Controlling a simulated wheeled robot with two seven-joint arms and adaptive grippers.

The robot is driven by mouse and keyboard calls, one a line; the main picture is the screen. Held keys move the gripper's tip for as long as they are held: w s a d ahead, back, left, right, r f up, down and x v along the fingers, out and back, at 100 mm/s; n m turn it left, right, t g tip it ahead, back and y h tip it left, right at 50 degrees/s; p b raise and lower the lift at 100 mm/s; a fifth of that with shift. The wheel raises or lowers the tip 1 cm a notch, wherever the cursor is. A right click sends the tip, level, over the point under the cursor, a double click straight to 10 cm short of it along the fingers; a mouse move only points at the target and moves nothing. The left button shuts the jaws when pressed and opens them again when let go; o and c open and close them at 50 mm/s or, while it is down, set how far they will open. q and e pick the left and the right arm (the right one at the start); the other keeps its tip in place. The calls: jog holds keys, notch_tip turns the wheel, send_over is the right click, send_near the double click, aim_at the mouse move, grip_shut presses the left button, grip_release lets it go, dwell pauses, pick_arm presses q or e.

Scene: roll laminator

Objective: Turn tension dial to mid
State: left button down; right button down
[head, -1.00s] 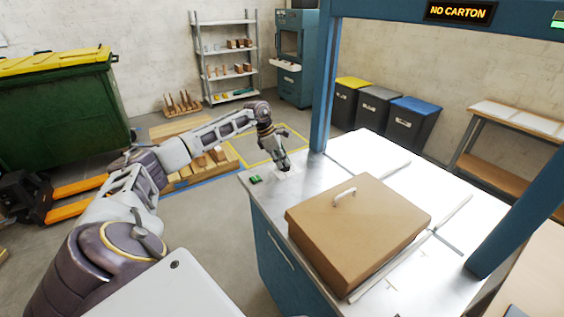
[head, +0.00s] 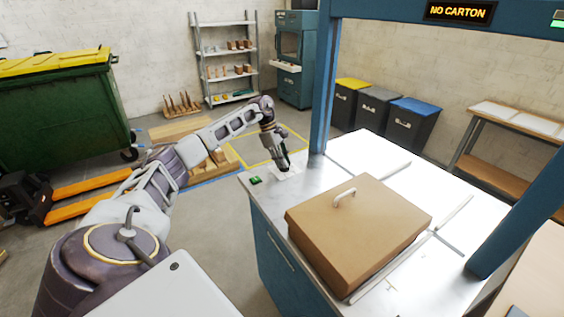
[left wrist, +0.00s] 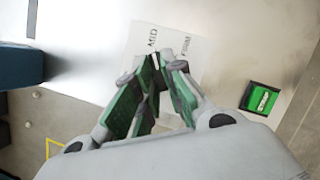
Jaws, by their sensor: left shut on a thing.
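The tension dial is mostly hidden between the fingers. Only a small dark and white bit shows at the fingertips, so its setting cannot be read. My right gripper is not in view.
A green start button (left wrist: 262,98) sits beside the label plate and also shows in the head view (head: 256,180). A blue frame post (head: 322,90) rises just right of my left gripper. A sign reads "NO CARTON".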

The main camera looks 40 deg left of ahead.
pick_arm(q)
jog(key=shift+f, duration=0.2)
jog(key=c, duration=1.5)
grip_release()
jog(key=shift+r, duration=0.1)
jog(key=v, duration=1.1)
jog(key=shift+r, duration=0.4)
jog(key=shift+a, duration=0.15)
